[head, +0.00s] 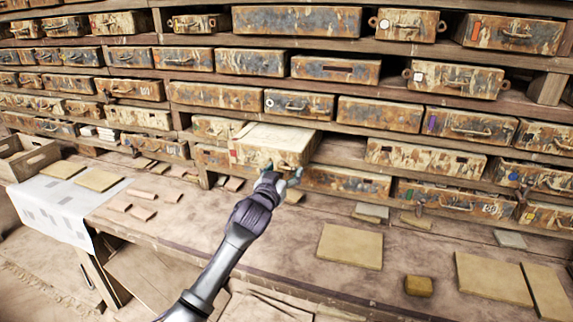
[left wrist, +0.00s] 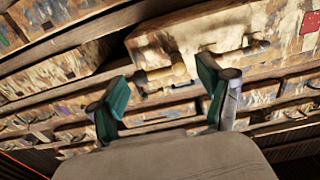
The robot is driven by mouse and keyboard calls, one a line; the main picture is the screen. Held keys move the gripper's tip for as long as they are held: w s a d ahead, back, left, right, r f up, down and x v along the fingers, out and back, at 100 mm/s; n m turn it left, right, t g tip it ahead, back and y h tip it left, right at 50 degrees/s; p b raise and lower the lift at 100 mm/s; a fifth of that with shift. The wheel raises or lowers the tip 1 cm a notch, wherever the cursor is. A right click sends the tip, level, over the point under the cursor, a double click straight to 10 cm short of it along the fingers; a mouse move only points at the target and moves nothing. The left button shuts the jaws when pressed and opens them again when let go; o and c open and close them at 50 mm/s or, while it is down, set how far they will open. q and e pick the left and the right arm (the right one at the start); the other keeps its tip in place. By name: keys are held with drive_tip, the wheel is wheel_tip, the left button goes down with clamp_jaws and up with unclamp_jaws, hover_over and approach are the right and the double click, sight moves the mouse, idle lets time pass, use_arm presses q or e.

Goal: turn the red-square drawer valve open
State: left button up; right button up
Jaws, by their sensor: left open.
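The red-square drawer (head: 262,140) juts out from the middle of the shelf wall, its pale top showing. A small red square (head: 233,156) marks the left of its worn front; in the left wrist view the red square (left wrist: 308,22) is at the upper right. A tan handle-like fitting (left wrist: 166,74), which may be the valve, sticks out from the drawer front.
Rows of worn drawers surround it. A white sheet (head: 50,205) and a wooden crate (head: 27,158) are at the left.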

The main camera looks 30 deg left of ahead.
use_arm(q)
drive_tip(key=shift+x, duration=1.05)
drive_tip(key=c, duration=1.1)
